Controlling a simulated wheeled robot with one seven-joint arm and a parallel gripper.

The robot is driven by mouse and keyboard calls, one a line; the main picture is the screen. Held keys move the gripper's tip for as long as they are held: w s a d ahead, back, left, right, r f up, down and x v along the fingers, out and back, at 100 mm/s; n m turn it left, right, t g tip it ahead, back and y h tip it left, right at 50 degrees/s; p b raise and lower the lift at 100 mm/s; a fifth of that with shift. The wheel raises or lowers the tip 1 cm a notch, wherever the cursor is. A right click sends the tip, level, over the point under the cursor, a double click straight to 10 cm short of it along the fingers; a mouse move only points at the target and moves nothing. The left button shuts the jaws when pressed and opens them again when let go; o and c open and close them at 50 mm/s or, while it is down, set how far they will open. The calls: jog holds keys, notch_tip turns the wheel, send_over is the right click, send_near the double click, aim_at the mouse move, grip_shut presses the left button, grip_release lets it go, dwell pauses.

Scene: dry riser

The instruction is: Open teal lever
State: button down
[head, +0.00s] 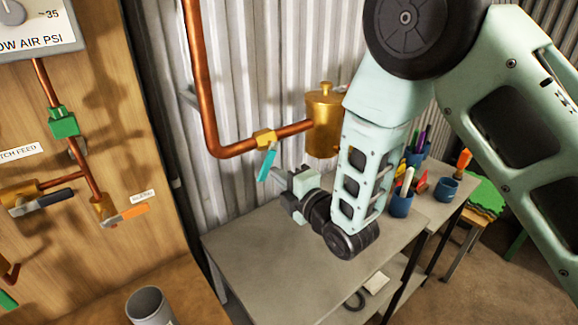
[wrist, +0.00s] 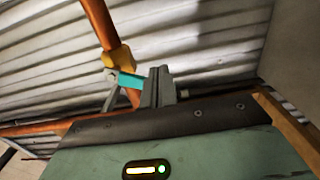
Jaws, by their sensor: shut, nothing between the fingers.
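The teal lever (head: 266,165) hangs down from a yellow valve body (head: 264,138) on the copper pipe, tilted slightly to the lower left. My gripper (head: 280,173) is just right of the lever's lower end in the head view, above the table's back edge. In the wrist view the lever (wrist: 130,80) shows just left of my fingers (wrist: 158,86), below the yellow valve (wrist: 118,57). The fingers are shut together with nothing between them. I cannot tell whether they touch the lever.
A brass pot (head: 324,120) sits at the pipe's right end, close to my arm. A grey table (head: 255,260) stands below, with blue cups (head: 401,204) of tools on its right. A corrugated wall is behind. A wooden panel (head: 110,70) with other valves stands left.

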jog(key=shift+s+a+r+p, duration=0.45)
jog(key=shift+s+a+p, duration=0.05)
jog(key=shift+a+p, duration=0.25)
jog(key=shift+s+a, duration=0.2)
jog(key=shift+a, duration=0.15)
jog(key=s+d+r+b, duration=0.1)
jog(key=s+r+b, duration=0.1)
jog(key=s+b, duration=0.2)
jog(key=shift+s+d+r, duration=0.25)
jog(key=shift+s, duration=0.9)
